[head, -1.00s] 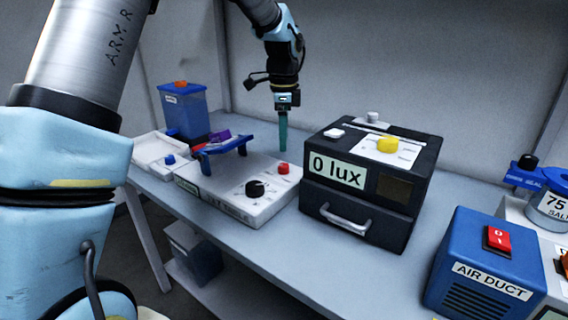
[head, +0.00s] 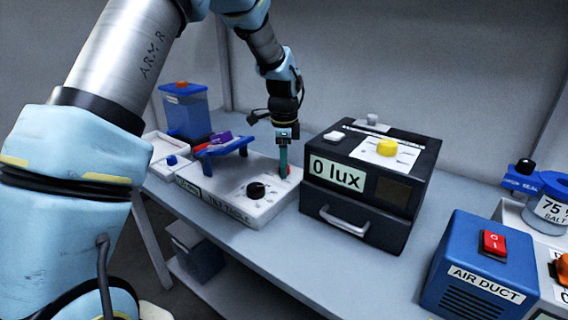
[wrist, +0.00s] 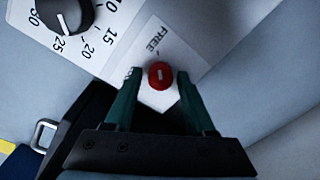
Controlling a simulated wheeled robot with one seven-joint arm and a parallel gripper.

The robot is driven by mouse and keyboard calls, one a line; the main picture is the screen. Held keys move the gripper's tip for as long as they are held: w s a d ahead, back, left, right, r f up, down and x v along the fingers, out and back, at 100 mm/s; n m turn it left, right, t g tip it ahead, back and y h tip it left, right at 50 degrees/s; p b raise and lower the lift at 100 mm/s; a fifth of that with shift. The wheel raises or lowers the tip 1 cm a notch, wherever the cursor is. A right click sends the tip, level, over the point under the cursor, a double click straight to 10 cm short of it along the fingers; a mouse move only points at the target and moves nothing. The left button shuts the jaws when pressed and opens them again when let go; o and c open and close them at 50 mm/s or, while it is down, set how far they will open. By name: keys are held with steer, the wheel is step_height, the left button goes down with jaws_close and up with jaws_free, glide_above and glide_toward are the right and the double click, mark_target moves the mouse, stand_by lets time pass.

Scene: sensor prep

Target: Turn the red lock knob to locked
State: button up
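The red lock knob (wrist: 161,75) sits on the right end of the white tilt table unit (head: 262,212), on a pale plate marked FREE. In the head view the red knob (head: 289,170) is partly hidden behind my gripper (head: 284,174). In the wrist view my gripper (wrist: 157,82) is open, with its two green fingers on either side of the knob and gaps visible between them and it. The white mark on the knob points roughly along the picture's vertical.
A black dial (head: 255,190) with a number scale stands left of the knob. The black 0 lux box (head: 315,200) stands close on the right. The blue AIR DUCT box (head: 480,265) is at front right.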

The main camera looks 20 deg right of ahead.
jaws_close()
stand_by(0.5)
steer(key=n, duration=0.4)
steer(key=shift+n, duration=0.3)
steer(key=n, duration=0.4)
steer(key=shift+d+n, duration=0.1)
steer(key=shift+n, duration=0.2)
steer(key=n, duration=0.4)
steer(key=shift+n, duration=0.3)
steer(key=shift+n+y, duration=0.3)
steer(key=shift+n, duration=1.8)
